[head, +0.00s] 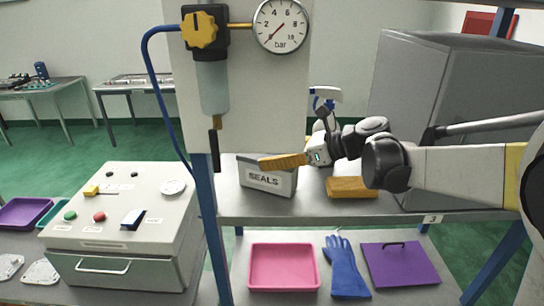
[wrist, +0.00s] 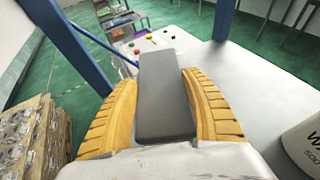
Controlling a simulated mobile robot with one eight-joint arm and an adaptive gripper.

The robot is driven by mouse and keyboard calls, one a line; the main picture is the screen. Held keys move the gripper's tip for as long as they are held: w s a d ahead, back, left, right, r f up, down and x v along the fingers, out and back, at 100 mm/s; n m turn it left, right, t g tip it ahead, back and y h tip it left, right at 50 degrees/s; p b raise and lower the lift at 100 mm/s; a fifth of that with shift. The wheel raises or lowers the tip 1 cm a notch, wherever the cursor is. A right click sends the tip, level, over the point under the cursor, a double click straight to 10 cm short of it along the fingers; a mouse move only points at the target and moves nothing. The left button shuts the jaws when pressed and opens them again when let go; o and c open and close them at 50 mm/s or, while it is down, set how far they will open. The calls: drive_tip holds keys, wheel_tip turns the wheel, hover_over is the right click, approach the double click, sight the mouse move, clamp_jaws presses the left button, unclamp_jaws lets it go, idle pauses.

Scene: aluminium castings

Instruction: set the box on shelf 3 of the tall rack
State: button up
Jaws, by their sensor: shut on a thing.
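The box (head: 268,180) is grey with a "SEALS" label and shows upright in the head view, over the left part of the shelf tagged 3 (head: 395,217). Its underside is at or very near the shelf surface; I cannot tell whether it touches. My gripper (head: 284,161) comes from the right and is shut on the box near its top. In the wrist view the dark grey top of the box (wrist: 163,95) lies between my two yellow ribbed fingers (wrist: 163,110). Part of the box's upper edge is hidden by the near finger.
A brown block (head: 352,187) lies right of the box on the same shelf. A blue post (head: 206,235) stands at the left. A large grey cabinet (head: 450,95) is behind my arm. A white tub (wrist: 302,138) shows in the wrist view. The lower shelf holds a pink tray (head: 284,268).

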drive_tip(key=shift+f, duration=0.15)
drive_tip(key=o, duration=1.4)
drive_tip(key=shift+c, duration=0.2)
drive_tip(key=shift+d+r, duration=0.25)
drive_tip(key=shift+r, duration=0.05)
drive_tip(key=v, duration=0.7)
drive_tip(key=s+d+f+n+h, duration=0.3)
drive_tip(key=s+f+n+h, duration=0.1)
drive_tip(key=s+n, duration=0.3)
drive_tip(key=s+d+f+n+t+h, duration=0.1)
drive_tip(key=s+d+f+n+h, duration=0.3)
drive_tip(key=s+n, duration=0.4)
drive_tip(key=s+d+f+n+h, duration=0.3)
drive_tip(key=s+f+n+h, duration=0.1)
drive_tip(key=s+n, duration=0.3)
drive_tip(key=shift+s+d+f+n, duration=0.3)
drive_tip(key=shift+s+f+n, duration=0.1)
drive_tip(key=shift+s, duration=0.45)
